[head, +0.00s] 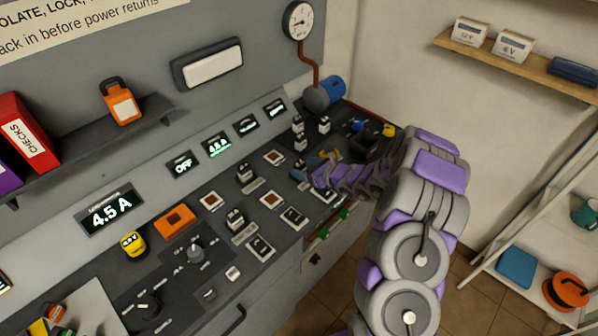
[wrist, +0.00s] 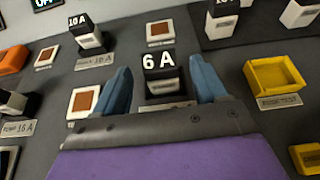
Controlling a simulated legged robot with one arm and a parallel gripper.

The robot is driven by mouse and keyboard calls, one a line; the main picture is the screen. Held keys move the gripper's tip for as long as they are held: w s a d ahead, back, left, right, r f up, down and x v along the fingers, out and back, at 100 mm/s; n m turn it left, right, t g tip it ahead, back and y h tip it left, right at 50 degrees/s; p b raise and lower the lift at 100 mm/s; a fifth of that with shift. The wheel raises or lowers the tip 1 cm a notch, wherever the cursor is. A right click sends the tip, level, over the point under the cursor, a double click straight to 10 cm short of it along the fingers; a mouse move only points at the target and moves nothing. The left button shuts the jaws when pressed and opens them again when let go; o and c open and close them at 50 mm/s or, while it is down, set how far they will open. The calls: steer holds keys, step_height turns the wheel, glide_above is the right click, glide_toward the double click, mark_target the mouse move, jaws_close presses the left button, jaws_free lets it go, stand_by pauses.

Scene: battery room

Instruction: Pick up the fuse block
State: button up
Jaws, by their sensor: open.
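A fuse block (wrist: 160,66) with a black top marked "6 A" stands in the middle of the wrist view. My gripper (wrist: 160,86) is open, with one blue finger to the left of this block and one to the right. In the head view my gripper (head: 328,157) is low over the far part of the console, and I cannot make out the 6 A block there. Another fuse block (wrist: 88,36) marked 10 A stands at the upper left.
A yellow open tray (wrist: 278,76) is to the right of the 6 A block. More black-and-white fuse blocks (head: 245,172) stand on the dark console (head: 205,262). A pressure gauge (head: 299,20) and a blue-ended motor (head: 330,90) are at the back.

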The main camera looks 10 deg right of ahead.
mark_target(302, 166)
steer(key=x, duration=0.3)
steer(key=shift+w+b, duration=0.15)
steer(key=shift+b, duration=0.2)
steer(key=shift+c, duration=0.4)
steer(key=c, duration=1)
steer(key=shift+r, duration=0.1)
